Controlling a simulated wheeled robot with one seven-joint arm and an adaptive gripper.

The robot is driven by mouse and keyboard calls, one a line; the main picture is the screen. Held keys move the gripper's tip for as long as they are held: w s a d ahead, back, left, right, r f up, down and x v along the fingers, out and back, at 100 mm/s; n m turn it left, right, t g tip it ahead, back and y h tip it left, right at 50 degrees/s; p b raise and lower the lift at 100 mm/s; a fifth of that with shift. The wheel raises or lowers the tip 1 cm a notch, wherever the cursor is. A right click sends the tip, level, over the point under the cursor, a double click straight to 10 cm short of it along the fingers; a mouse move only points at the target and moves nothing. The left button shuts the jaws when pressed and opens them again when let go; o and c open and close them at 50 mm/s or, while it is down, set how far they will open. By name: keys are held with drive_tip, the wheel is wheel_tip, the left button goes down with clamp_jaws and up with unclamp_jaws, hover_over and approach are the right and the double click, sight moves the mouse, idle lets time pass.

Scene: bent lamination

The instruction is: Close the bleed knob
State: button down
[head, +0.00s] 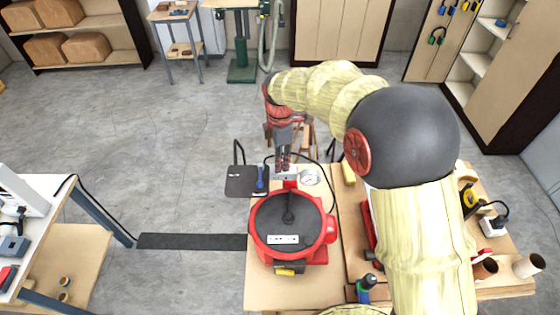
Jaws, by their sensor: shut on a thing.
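My gripper (283,167) points down behind the round red vessel (256,238) with its dark lid, at the back edge of the wooden bench. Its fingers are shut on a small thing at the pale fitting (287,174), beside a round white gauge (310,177). This thing sits where the bleed knob appears to be; the fingers hide most of it, and I cannot tell how far it is turned. A red part (290,185) shows just below the fitting.
A blue-handled tool (260,178) lies left of my gripper, by a dark pad (241,182). Thin black cables loop around the fitting. The bench's right side (350,260) holds tools and cups. Open floor (180,190) lies to the left.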

drive_tip(key=m, duration=0.4)
drive_tip(key=shift+m+b, duration=0.3)
drive_tip(key=shift+m, duration=0.1)
drive_tip(key=m, duration=0.3)
drive_tip(key=shift+m, duration=0.3)
drive_tip(key=m, duration=0.4)
drive_tip(key=shift+b, duration=0.4)
drive_tip(key=m, duration=1.1)
drive_tip(key=shift+r, duration=0.1)
drive_tip(key=m, duration=0.6)
drive_tip(key=shift+b, duration=0.35)
drive_tip(key=shift+m, duration=0.4)
drive_tip(key=c, duration=1.5)
unclamp_jaws()
